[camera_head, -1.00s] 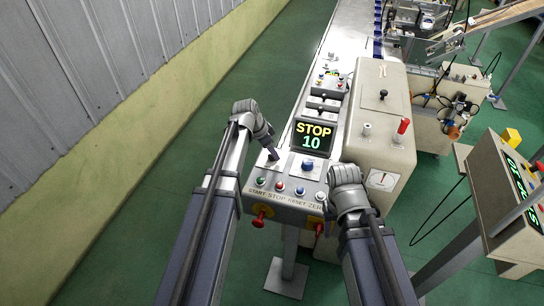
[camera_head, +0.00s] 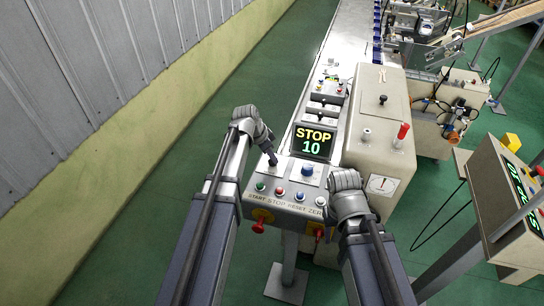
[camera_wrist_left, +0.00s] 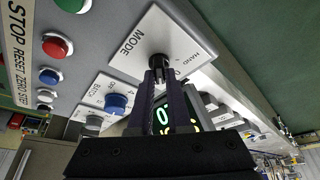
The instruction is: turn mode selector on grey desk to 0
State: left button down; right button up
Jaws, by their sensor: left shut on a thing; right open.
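The mode selector is a black knob (camera_wrist_left: 160,68) on a white plate marked MODE (camera_wrist_left: 133,58), with HAND and a partly covered 0 also printed there. In the head view the plate (camera_head: 262,173) is at the upper left of the grey desk (camera_head: 300,210). My left gripper (camera_head: 272,161) reaches down onto the selector. In the left wrist view its two dark fingers (camera_wrist_left: 168,85) are shut on the knob. The knob's pointing direction is hard to tell behind them. My right gripper (camera_head: 347,182) is open over the desk's right side, its fingers mostly hidden.
A screen (camera_head: 313,143) reads STOP 10. A blue knob (camera_head: 308,170) sits right of the selector, and several coloured buttons (camera_head: 280,191) line the front. A beige machine (camera_head: 380,145) stands at right.

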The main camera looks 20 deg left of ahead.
pick_arm(q)
jog(key=shift+s+n, duration=0.1)
jog(key=shift+n, duration=0.3)
jog(key=n+y, duration=0.1)
jog(key=n, duration=0.1)
jog(key=shift+d+n+t, duration=0.1)
jog(key=shift+n+t, duration=0.2)
jog(key=shift+n, duration=0.1)
jog(key=shift+n+t+y, duration=0.3)
jog(key=shift+n+y, duration=0.8)
jog(key=shift+n, duration=1.4)
jog(key=c, duration=0.9)
grip_release()
jog(key=shift+o, duration=0.2)
jog(key=shift+r, duration=0.1)
jog(key=p+v, duration=0.7)
jog(key=shift+r, duration=0.2)
